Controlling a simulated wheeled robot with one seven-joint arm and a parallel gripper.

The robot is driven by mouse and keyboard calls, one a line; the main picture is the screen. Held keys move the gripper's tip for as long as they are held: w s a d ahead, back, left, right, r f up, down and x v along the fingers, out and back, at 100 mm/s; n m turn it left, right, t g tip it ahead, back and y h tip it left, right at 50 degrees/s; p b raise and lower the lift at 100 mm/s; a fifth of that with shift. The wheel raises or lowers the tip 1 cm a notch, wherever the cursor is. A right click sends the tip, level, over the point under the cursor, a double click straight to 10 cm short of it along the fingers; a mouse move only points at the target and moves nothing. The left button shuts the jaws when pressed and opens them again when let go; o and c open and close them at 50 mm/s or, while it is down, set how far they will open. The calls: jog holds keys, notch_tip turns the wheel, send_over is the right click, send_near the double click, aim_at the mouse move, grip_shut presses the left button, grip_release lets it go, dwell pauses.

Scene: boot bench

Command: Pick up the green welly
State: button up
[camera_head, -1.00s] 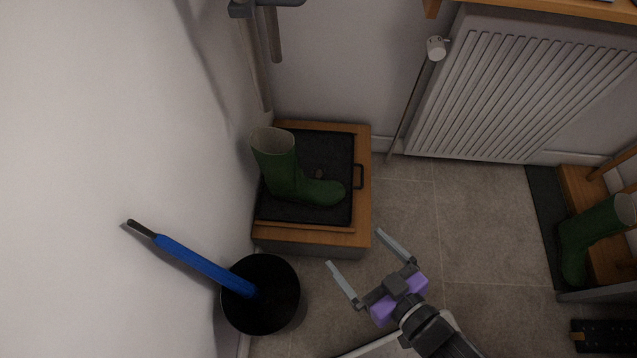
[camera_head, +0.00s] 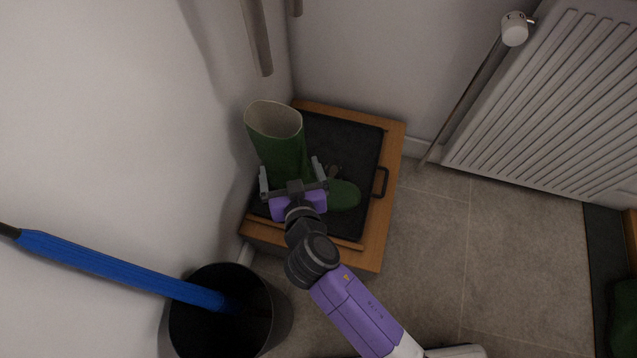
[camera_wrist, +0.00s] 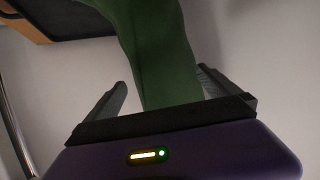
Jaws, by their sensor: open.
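The green welly (camera_head: 281,150) stands upright on a black tray in the head view, its open top up and its toe pointing right. My gripper (camera_head: 291,172) is at the boot, with one finger on either side of the shaft's lower part. The jaws are open. In the wrist view the green welly (camera_wrist: 162,50) runs between the two fingers (camera_wrist: 160,88), with a gap visible on the left side; the right finger is close to the boot or partly behind it. My gripper hides part of the boot's foot.
The black tray (camera_head: 352,150) with a handle lies on a wooden box (camera_head: 392,150) in the corner against the walls. A black bin (camera_head: 275,310) holding a blue umbrella (camera_head: 110,268) stands at lower left. A radiator (camera_head: 560,110) is at right.

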aim_at(287, 162)
jog(key=b+x, duration=0.2)
jog(key=x, duration=0.4)
jog(key=shift+a+f, duration=0.1)
jog(key=shift+a, duration=0.1)
jog(key=c, duration=1.7)
jog(key=shift+c, duration=0.4)
